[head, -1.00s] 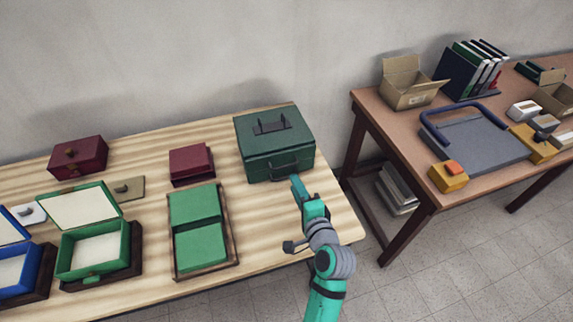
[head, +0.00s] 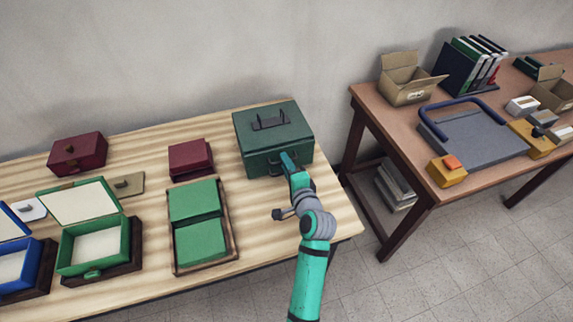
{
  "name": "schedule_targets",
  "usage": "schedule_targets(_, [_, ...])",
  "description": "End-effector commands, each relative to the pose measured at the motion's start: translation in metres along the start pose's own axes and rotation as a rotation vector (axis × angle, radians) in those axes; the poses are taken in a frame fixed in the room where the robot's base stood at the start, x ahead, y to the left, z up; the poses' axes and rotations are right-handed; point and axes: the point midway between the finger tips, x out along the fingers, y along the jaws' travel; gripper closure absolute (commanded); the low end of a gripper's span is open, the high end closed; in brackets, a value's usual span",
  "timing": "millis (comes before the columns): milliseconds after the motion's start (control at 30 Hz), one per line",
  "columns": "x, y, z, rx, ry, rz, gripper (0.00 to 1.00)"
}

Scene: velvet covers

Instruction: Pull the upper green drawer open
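The dark green drawer box (head: 273,135) stands at the back right of the striped wooden table, with a dark carrying handle (head: 270,120) on its lid. Its front faces me, and the drawer front (head: 258,164) looks flush with the box. My gripper (head: 287,159) is at the middle of that front, over the place of the drawer handle. The gripper hides most of this handle. I cannot tell whether the fingers touch it or how wide apart they are.
Farther left are an open green box (head: 126,242), a maroon box (head: 78,154) and a blue box (head: 36,266). A brown desk (head: 372,100) stands right, across a gap.

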Motion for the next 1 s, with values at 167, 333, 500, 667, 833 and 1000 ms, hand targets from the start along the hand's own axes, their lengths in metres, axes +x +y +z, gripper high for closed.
schedule_targets(167, [-0.0003,0.0001,-0.0002,0.0,0.0,0.0,1.0])
schedule_targets(333, [-0.0004,0.0001,-0.0003,0.0,0.0,0.0,1.0])
schedule_targets(500, [-0.0004,0.0001,-0.0004,0.0,0.001,0.0,1.0])
schedule_targets(667, [-0.0005,0.0001,-0.0005,0.0,0.001,0.0,1.0])
schedule_targets(833, [-0.0005,0.0002,-0.0005,0.0,0.001,0.0,1.0])
schedule_targets(1000, [-0.0005,0.0002,-0.0006,0.0,0.001,0.0,1.0])
